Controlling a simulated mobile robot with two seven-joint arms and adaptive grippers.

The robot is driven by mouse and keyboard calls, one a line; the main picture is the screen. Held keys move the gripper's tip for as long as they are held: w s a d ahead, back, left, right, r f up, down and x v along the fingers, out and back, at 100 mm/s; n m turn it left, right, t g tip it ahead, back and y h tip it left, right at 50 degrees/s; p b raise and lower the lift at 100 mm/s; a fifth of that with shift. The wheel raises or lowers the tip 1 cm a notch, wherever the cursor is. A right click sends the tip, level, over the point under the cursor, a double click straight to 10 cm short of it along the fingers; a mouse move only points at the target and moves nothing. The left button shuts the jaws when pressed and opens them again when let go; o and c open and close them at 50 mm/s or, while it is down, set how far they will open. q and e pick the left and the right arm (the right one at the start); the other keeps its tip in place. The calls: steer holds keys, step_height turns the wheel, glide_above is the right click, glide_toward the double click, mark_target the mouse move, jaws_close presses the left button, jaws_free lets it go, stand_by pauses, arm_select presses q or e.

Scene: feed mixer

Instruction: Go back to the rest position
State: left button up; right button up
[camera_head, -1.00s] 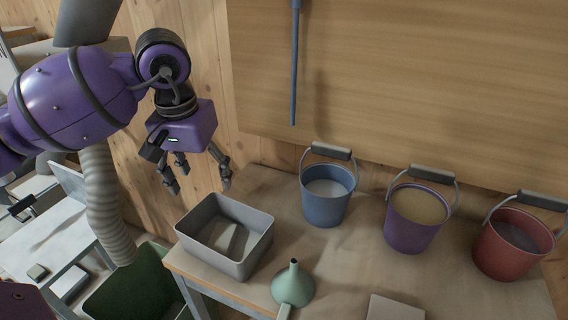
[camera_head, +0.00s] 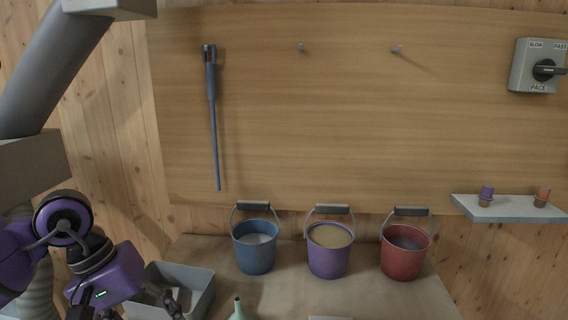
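My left gripper (camera_head: 138,306) is low at the left of the head view, in front of the grey bin (camera_head: 200,296). Its purple body and spread fingers show, with the lower fingertips cut off by the picture edge. It looks open, and nothing shows between the fingers. My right gripper is not in view.
Blue (camera_head: 255,256), purple (camera_head: 327,262) and red (camera_head: 402,262) buckets stand along the back of the table. A green funnel (camera_head: 238,310) is in front. A blue rod (camera_head: 213,130) hangs on the board. A shelf (camera_head: 510,209) and a dial box (camera_head: 537,66) are right.

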arm_select(q)
steer(key=s+d+n+t+h+p, duration=0.25)
steer(key=d+n+t+h, duration=0.25)
steer(key=d+n+h, duration=1.35)
steer(key=s+a+f+n+t+y+p, duration=0.1)
steer(key=a+f+n+t+y, duration=0.55)
steer(key=n, duration=1.05)
steer(key=s+a+f+n+t+y, duration=0.1)
steer(key=a+f+n+t+y, duration=0.3)
steer(key=a+f+n+y, duration=1)
steer(key=s+d+f+n+g, duration=0.2)
steer(key=s+f+n, duration=0.4)
steer(key=s+n, duration=0.3)
steer(key=s+d+f+n+g+y+p, duration=0.1)
steer(key=s+d+f+n+g, duration=0.2)
steer(key=s+f+n+g, duration=0.2)
steer(key=s+f+n, duration=0.2)
steer(key=s+n, duration=0.2)
steer(key=shift+s+d, duration=0.2)
steer(key=shift+s, duration=0.2)
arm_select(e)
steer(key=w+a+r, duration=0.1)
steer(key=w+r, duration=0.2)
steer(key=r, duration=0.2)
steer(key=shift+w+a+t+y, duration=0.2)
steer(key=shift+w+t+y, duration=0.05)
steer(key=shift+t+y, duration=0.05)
